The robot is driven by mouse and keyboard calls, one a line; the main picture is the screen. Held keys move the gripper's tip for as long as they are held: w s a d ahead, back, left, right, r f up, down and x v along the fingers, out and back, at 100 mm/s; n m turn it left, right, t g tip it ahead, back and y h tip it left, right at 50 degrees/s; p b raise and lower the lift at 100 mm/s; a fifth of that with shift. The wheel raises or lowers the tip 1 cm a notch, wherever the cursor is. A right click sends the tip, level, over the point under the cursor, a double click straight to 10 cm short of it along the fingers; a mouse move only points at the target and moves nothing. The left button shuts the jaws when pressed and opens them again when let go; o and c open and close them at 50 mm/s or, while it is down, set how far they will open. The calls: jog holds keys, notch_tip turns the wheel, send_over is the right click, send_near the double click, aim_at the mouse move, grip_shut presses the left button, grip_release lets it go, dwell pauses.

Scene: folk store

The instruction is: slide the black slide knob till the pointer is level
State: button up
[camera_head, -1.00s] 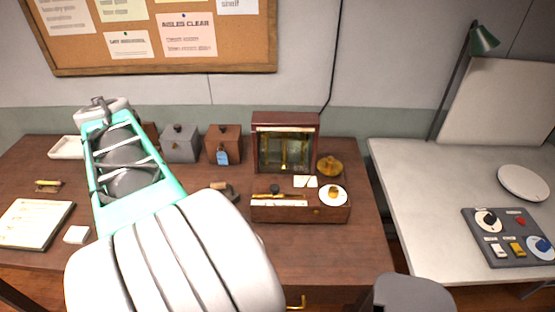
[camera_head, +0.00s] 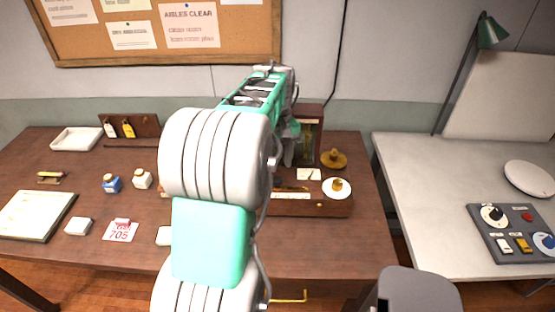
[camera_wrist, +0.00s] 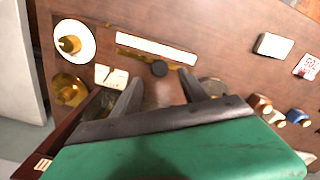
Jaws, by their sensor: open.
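The black slide knob (camera_wrist: 159,68) shows in the wrist view on a brass rail, beside a long white scale strip (camera_wrist: 155,48). My gripper (camera_wrist: 159,77) is open, with its fingertips on either side of the knob and slightly short of it. I cannot tell whether either finger touches the knob. In the head view my arm covers much of the balance case (camera_head: 309,140) and its low wooden base (camera_head: 330,209). The pointer is hidden, so I cannot tell whether it is level.
A white dish (camera_head: 337,188) with a brass weight stands at the base's right end, near a white card (camera_head: 308,174) and a round brass object (camera_head: 333,159). Small bottles (camera_head: 112,183) and a numbered card (camera_head: 121,230) lie left. A control panel (camera_head: 512,233) sits on the right table.

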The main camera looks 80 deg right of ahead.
aim_at(277, 179)
jog(key=shift+f+b, duration=2.05)
jog(key=shift+f, duration=1.15)
jog(key=shift+f, duration=0.1)
jog(key=shift+c, duration=0.3)
jog(key=c, duration=0.9)
jog(key=shift+o, duration=0.2)
